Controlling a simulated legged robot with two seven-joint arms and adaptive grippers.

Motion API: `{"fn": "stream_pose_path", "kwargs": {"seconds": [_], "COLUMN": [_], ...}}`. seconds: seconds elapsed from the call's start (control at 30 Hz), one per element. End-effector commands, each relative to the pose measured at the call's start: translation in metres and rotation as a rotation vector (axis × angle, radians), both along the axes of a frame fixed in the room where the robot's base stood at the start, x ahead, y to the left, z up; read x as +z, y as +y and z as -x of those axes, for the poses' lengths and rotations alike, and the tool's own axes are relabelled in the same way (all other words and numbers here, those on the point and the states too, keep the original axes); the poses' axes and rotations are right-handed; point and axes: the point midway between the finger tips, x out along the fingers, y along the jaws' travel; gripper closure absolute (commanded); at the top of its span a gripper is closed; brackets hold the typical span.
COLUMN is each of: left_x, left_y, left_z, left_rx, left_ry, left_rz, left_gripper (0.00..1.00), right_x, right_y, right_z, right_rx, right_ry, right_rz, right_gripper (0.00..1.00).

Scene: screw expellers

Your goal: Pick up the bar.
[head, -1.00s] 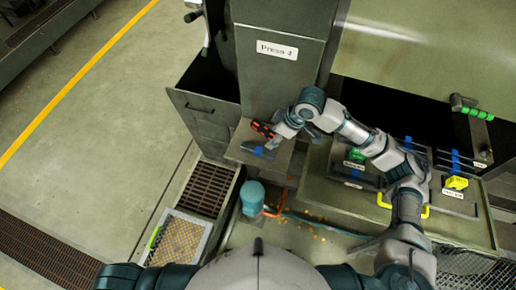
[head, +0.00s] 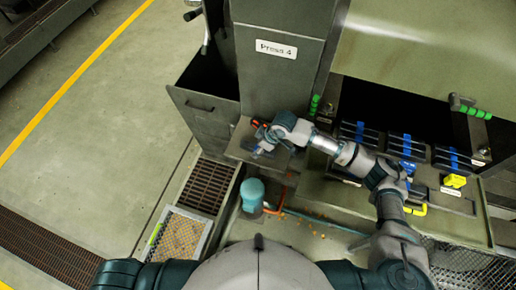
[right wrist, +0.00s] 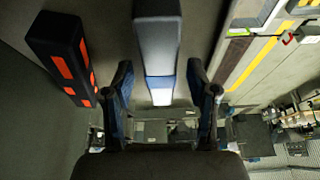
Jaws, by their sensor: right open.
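The bar (right wrist: 158,50) is grey with a blue band. In the right wrist view it lies lengthwise between the two fingers of my right gripper (right wrist: 163,95), with a gap on each side. In the head view my right gripper (head: 263,147) is over the small shelf (head: 241,154) under the "Press 4" sign and hides most of the bar. The gripper is open and empty. My left gripper is out of view; only part of its arm shows at the bottom.
A black and red block (right wrist: 62,58) lies left of the bar in the right wrist view. To the right, a panel holds several dark bars with blue bands (head: 407,145) and a yellow knob (head: 455,181). A teal cylinder (head: 252,192) stands below the shelf.

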Motion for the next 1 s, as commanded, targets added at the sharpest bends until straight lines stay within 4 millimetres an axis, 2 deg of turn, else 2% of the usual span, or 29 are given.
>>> {"fn": "stream_pose_path", "kwargs": {"seconds": [0.13,0.37,0.77,1.0], "left_x": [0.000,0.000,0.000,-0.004], "left_y": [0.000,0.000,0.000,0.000], "left_z": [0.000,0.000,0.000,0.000], "left_rx": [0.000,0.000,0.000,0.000], "left_ry": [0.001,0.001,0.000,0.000], "left_rz": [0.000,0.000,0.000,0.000], "left_gripper": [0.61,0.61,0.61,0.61], "right_x": [0.000,0.000,0.003,0.024], "right_y": [0.000,0.000,0.000,0.000], "right_z": [0.000,0.000,-0.001,-0.001], "right_rx": [0.000,0.000,0.000,0.001], "right_ry": [0.000,0.000,-0.001,-0.002], "right_rz": [0.000,0.001,-0.001,-0.002], "right_gripper": [0.42,0.99,1.00,1.00]}}
